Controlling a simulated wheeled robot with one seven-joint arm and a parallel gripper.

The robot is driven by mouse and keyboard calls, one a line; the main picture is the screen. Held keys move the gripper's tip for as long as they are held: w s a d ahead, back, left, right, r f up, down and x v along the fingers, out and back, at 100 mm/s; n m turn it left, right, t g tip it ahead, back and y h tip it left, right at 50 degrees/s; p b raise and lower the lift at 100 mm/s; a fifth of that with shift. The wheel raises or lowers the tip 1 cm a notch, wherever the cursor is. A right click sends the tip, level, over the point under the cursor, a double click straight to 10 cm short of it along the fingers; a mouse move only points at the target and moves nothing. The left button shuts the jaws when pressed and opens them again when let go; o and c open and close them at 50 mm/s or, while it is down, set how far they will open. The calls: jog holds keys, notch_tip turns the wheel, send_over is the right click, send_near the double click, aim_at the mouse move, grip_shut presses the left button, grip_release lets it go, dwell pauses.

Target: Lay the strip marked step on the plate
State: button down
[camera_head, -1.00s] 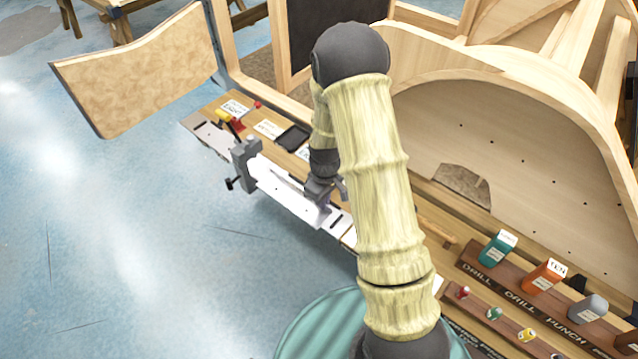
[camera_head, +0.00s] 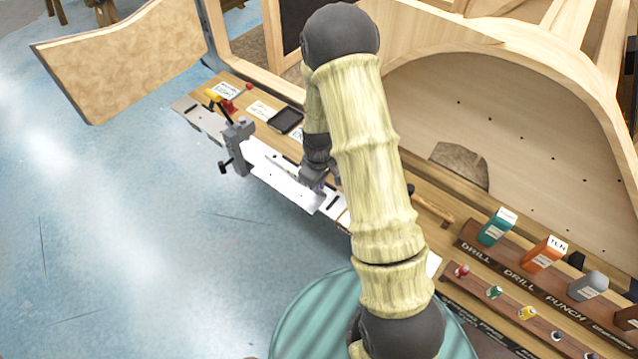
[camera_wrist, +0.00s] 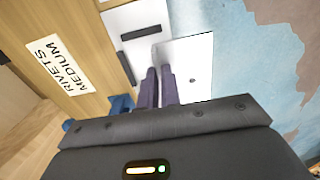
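A long white plate (camera_head: 275,180) lies along the front of the wooden bench, with a grey clamp (camera_head: 238,147) at its left part. My gripper (camera_head: 316,180) is low over the plate's right part, partly hidden by my arm. In the wrist view my gripper (camera_wrist: 160,70) has its two fingers close together, pointing down at a white surface (camera_wrist: 190,75) with a small hole. I cannot tell whether anything thin is between them. A paler piece with two dark bars (camera_wrist: 141,32) lies left of the fingertips. No marking reading step is legible, so I cannot pick out the strip.
A label reading rivets medium (camera_wrist: 60,65) lies on the bench. A black tray (camera_head: 286,121), a red-handled tool (camera_head: 229,106) and another label (camera_head: 262,110) are farther left. A rack (camera_head: 520,260) of drills and punches stands right. Open floor (camera_head: 130,240) lies in front.

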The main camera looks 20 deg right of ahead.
notch_tip(320, 180, down, 2)
jog(key=shift+f+b, duration=0.25)
jog(key=shift+b, duration=0.5)
jog(key=shift+w+d, duration=0.1)
jog(key=shift+w, duration=0.05)
jog(key=shift+w+d, duration=0.7)
jog(key=shift+d, duration=0.25)
jog(key=shift+w+d, duration=0.7)
jog(key=shift+d, duration=0.25)
jog(key=shift+s+f, duration=0.1)
jog(key=shift+f, duration=0.55)
jog(key=c, duration=1.5)
grip_release()
jog(key=shift+c, duration=0.2)
jog(key=shift+r, duration=0.1)
notch_tip(320, 180, up, 17)
